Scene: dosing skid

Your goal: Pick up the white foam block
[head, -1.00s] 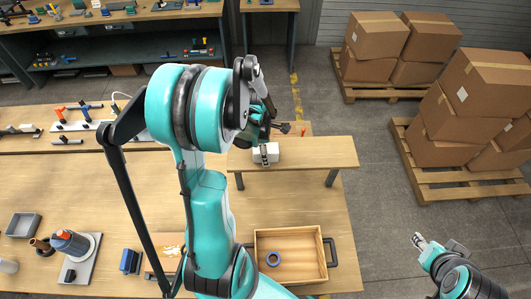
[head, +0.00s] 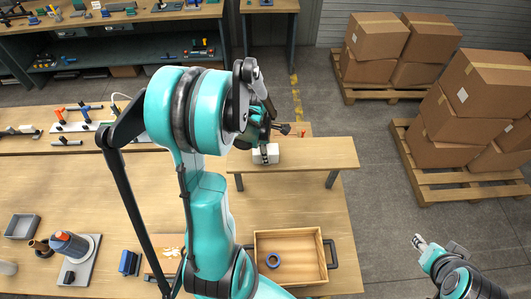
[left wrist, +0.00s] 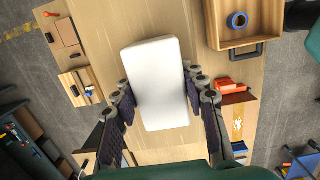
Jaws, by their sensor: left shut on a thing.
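The white foam block (head: 273,157) is at the left part of the raised wooden shelf in the head view. My left gripper (head: 265,153) reaches it from above and is shut on it. In the left wrist view the foam block (left wrist: 158,80) sits between the two dark fingers of my left gripper (left wrist: 160,98), which touch its sides. I cannot tell whether the block is clear of the shelf. My right gripper (head: 418,241) is at the lower right, away from the block, over the floor; its opening is too small to judge.
The raised shelf (head: 315,155) stands on legs at the table's right end. Below it are a wooden box (head: 300,245) with a blue ring (head: 273,260) inside. Cartons on pallets (head: 480,95) stand at right.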

